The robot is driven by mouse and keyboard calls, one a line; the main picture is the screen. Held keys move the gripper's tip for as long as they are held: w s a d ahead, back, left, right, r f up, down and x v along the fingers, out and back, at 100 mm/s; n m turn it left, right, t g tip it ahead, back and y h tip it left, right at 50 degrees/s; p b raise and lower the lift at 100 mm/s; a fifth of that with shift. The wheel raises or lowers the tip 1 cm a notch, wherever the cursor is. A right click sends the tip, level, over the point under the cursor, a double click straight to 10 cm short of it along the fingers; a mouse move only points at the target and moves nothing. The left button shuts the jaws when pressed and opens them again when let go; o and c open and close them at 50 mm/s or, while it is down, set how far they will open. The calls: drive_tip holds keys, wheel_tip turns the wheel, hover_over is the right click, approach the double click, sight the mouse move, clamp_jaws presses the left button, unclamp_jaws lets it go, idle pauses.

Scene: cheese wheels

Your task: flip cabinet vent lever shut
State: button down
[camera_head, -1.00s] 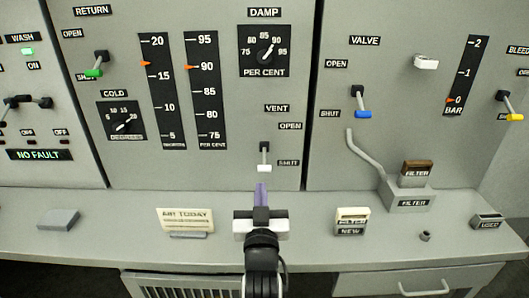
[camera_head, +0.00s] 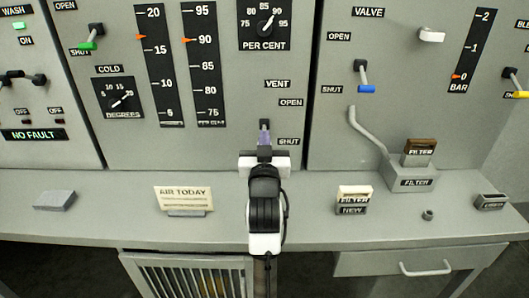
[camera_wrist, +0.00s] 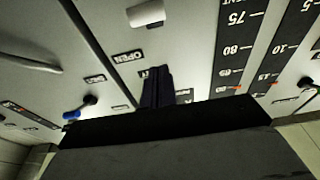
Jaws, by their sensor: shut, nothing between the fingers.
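The vent lever (camera_head: 264,124) is on the middle panel, between the labels OPEN (camera_head: 291,102) and SHUT (camera_head: 289,141). In the head view only its upper part shows; my gripper covers the rest. In the wrist view, which is upside down, the lever's white handle (camera_wrist: 146,14) shows near the top edge, on the panel-downward side of OPEN. My gripper (camera_head: 264,137) is shut and empty, its purple fingertips in front of the lever. The fingers also show in the wrist view (camera_wrist: 157,86), apart from the white handle in the picture. I cannot tell whether they touch the lever.
The valve lever (camera_head: 366,88) with a blue handle is on the right panel. Below it a bent pipe (camera_head: 368,134) leads to a filter holder (camera_head: 411,178). An AIR TODAY card (camera_head: 184,197) and a new filter box (camera_head: 353,199) stand on the ledge, either side of my arm.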

drive_tip(key=shift+w+f+p, duration=0.1)
drive_tip(key=shift+w+f, duration=0.25)
drive_tip(key=shift+f, duration=0.25)
drive_tip(key=shift+w+f+p, duration=0.15)
drive_tip(key=shift+w+f, duration=0.15)
drive_tip(key=shift+f, duration=0.35)
drive_tip(key=shift+w+f+p, duration=0.1)
drive_tip(key=shift+w+f, duration=0.25)
drive_tip(key=shift+f, duration=0.25)
